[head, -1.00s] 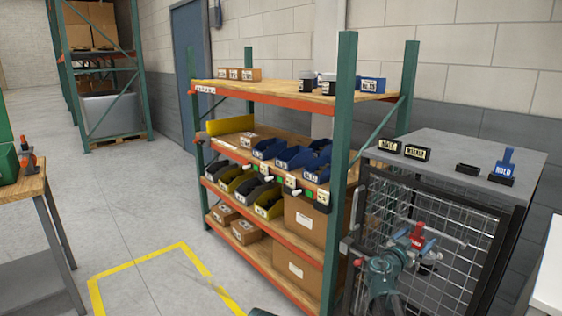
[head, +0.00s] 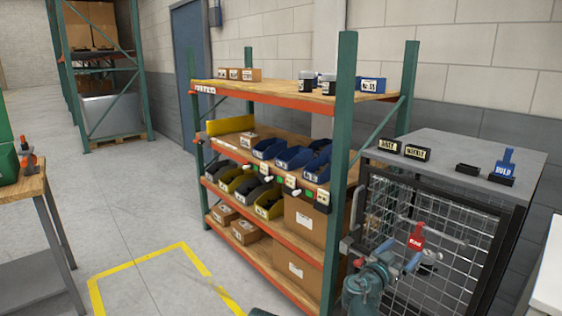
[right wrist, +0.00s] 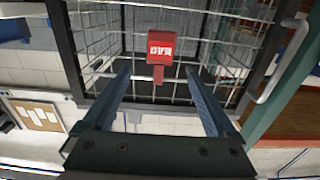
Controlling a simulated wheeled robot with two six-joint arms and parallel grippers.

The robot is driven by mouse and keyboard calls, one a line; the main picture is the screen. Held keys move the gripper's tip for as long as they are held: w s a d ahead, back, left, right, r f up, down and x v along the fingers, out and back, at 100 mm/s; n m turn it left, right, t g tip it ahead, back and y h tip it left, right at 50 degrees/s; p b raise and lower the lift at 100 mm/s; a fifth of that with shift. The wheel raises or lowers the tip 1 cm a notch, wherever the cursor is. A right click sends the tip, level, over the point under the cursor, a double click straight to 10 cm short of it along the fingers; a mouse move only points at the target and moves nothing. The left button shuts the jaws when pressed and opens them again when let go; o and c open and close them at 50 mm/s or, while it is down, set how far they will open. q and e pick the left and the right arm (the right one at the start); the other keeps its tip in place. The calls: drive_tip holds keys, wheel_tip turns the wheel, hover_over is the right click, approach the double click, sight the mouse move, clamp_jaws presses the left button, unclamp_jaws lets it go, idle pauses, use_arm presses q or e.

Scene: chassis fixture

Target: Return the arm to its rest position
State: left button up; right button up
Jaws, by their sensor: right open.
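My right gripper (head: 385,258) is in front of the wire-mesh cage at the lower right of the head view. Its two blue fingers also show in the right wrist view (right wrist: 157,78), spread apart with nothing between them. A red tag (head: 416,238) with white lettering is on the cage front, just beyond the fingers. It also shows in the right wrist view (right wrist: 160,48), past the fingertips and apart from them. My left gripper is not in view.
The mesh cage (head: 470,262) has a grey top with a blue tag (head: 506,162) in a black stand and small black signs (head: 404,149). A shelving rack (head: 345,120) with bins and boxes stands close to the left of my right arm. The floor (head: 150,275) further left is open.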

sight(416, 239)
drive_tip(key=x, duration=0.9)
drive_tip(key=shift+w+d, duration=0.1)
drive_tip(key=shift+w, duration=0.15)
drive_tip(key=shift+d+r+p, duration=0.1)
drive_tip(key=shift+r+p, duration=0.7)
drive_tip(key=v, duration=1.2)
drive_tip(key=shift+s+a+f, duration=0.2)
drive_tip(key=shift+s+a, duration=0.05)
drive_tip(key=shift+s, duration=0.05)
